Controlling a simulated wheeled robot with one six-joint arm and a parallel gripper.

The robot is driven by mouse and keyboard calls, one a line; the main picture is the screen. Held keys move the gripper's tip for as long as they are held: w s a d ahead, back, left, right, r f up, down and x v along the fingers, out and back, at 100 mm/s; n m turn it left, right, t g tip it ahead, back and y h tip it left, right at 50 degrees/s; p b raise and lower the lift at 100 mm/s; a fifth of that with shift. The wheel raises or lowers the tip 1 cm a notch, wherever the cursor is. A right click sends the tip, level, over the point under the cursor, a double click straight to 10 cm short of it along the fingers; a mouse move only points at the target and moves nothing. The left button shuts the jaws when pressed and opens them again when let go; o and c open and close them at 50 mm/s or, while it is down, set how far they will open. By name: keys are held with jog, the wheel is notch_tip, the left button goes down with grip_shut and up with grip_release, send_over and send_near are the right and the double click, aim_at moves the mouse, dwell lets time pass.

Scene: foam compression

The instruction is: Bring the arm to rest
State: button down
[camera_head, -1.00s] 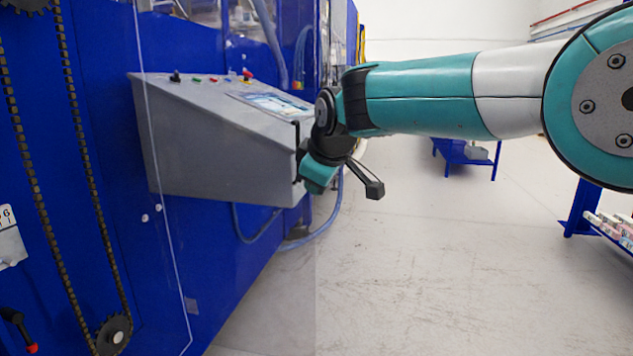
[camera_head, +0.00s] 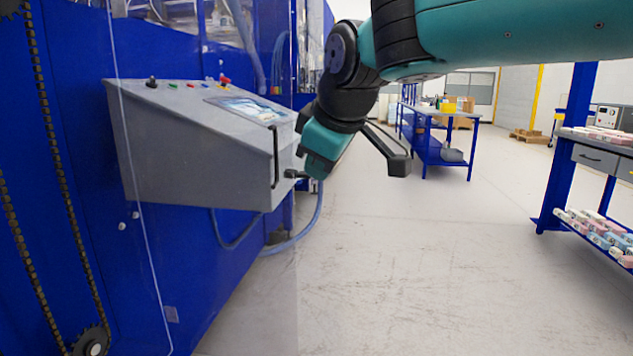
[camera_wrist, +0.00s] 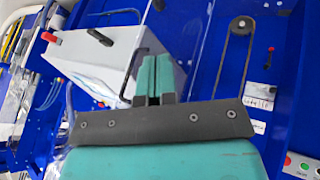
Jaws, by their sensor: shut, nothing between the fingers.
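My gripper (camera_head: 316,164) hangs at the end of my teal and black arm, just right of the grey control console in the head view. It points down and is partly hidden by its own wrist parts. In the wrist view my gripper (camera_wrist: 155,65) shows its two teal fingers side by side, shut and empty. The grey console (camera_wrist: 110,65) lies behind the fingers there. I cannot tell the exact gap between gripper and console.
The grey console (camera_head: 200,150) has buttons, a screen and a dark side handle, and juts from a blue machine (camera_head: 60,180). A blue table (camera_head: 440,150) stands further back. A workbench (camera_head: 595,147) with a stocked lower shelf stands right. The middle floor is clear.

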jog(key=s+d+f+m+g, duration=0.2)
jog(key=s+d+f, duration=0.35)
jog(key=s, duration=0.35)
jog(key=s+d+f+m+g, duration=0.2)
jog(key=s+d+f+m, duration=0.15)
jog(key=s+d, duration=0.45)
jog(key=s+d+f+m+g, duration=0.2)
jog(key=s+d+f, duration=0.3)
jog(key=s, duration=0.4)
notch_tip(320, 180, up, 17)
jog(key=p, duration=1.7)
jog(key=shift+s+a+r+y, duration=0.15)
jog(key=shift+s+r+y, duration=0.05)
jog(key=shift+s+y, duration=0.2)
